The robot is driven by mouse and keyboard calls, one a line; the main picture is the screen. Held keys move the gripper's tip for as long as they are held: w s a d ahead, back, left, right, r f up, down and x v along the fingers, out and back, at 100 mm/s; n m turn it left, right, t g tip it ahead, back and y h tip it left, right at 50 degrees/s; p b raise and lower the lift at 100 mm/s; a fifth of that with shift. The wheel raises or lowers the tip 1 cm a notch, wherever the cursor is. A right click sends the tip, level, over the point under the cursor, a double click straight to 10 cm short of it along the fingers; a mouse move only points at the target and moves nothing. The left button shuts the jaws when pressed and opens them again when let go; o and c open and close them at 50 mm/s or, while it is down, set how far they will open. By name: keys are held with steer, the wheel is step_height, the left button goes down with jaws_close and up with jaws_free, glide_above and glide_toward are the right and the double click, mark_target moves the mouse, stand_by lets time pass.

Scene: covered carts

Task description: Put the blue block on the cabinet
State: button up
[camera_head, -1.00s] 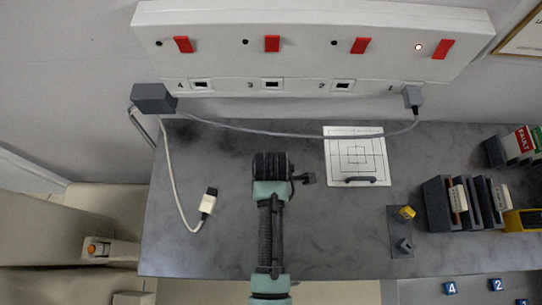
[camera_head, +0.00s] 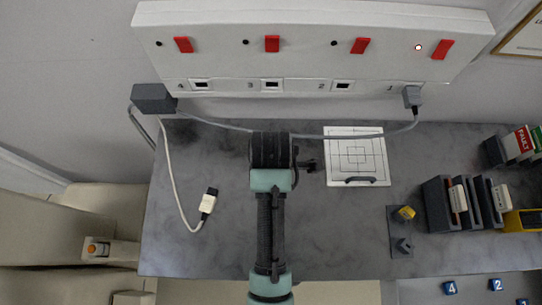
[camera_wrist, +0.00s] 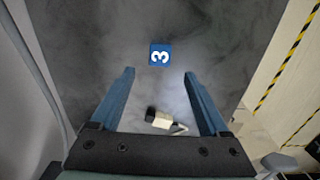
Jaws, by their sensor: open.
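A blue block (camera_wrist: 159,54) with a white 3 shows in the wrist view against the grey tabletop, in the gap just past the fingertips. My gripper (camera_wrist: 158,76) is open, its two blue fingers apart with nothing between the tips. In the head view the end of my arm is over the grey table and hides the fingers and this block. Other blue blocks lie at the lower right, one marked 4 (camera_head: 450,288) and one marked 2 (camera_head: 496,284). I cannot tell which thing is the cabinet; a beige box-like unit (camera_head: 60,225) stands at the left.
A white connector (camera_head: 207,202) lies on the table, its cable running to a grey adapter (camera_head: 154,98). A cable hangs across the back. A white panel (camera_head: 357,158), a grey fixture (camera_head: 400,245) and dark racks (camera_head: 437,205) occupy the right. The front middle is clear.

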step_height(320, 180, up, 4)
steer(key=shift+f, duration=0.1)
steer(key=shift+s, duration=0.1)
stand_by(0.6)
